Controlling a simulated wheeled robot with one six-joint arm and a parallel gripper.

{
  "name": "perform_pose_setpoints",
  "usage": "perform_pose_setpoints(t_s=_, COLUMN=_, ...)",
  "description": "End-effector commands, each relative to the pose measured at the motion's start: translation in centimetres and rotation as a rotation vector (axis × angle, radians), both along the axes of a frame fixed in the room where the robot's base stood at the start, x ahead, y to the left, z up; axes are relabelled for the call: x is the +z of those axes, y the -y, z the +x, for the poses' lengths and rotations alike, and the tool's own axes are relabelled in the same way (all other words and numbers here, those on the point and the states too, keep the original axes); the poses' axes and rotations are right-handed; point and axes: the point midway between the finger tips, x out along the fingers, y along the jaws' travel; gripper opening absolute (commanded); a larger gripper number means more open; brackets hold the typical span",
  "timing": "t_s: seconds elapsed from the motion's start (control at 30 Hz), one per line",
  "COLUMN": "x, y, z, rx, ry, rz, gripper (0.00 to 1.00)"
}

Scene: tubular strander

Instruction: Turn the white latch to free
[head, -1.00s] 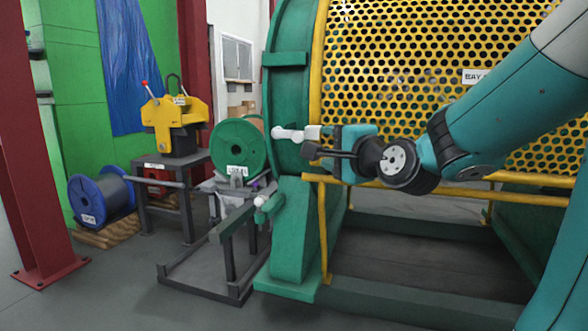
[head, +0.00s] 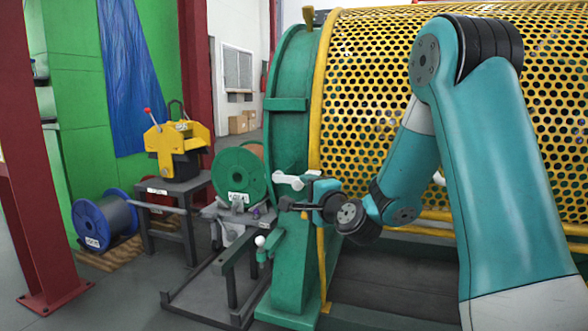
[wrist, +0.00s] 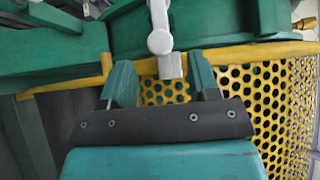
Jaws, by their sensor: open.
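The white latch (head: 289,181) is a short handle on the edge of the green ring frame (head: 291,130). In the head view it points right, toward my gripper (head: 299,192). In the wrist view the latch (wrist: 159,38) has a round joint and a blunt grey-white end. That end lies between the two green fingertips of my gripper (wrist: 162,78), nearer the right one. My gripper is open, with a gap on both sides of the latch end. I cannot tell how deep the end reaches between the fingers.
The yellow perforated guard (head: 370,110) stands right behind my gripper, with a yellow rail (wrist: 105,70) along its edge. A white ball knob (head: 260,241) sits on a green bracket below the latch. A green reel (head: 240,175) stands to the left.

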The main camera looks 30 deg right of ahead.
Motion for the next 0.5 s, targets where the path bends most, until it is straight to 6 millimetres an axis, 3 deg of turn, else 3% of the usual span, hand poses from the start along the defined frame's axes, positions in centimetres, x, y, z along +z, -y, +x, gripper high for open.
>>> perform_pose_setpoints(t_s=0.03, x=0.7, y=0.0, z=1.1, rx=0.003, ry=-0.002, rz=0.002, gripper=0.55)
perform_pose_setpoints(t_s=0.2, x=0.7, y=0.4, z=4.2, rx=0.001, ry=-0.002, rz=0.001, gripper=0.55)
perform_pose_setpoints(t_s=0.5, x=0.3, y=0.9, z=7.1, rx=0.000, ry=0.000, rz=0.001, gripper=0.55)
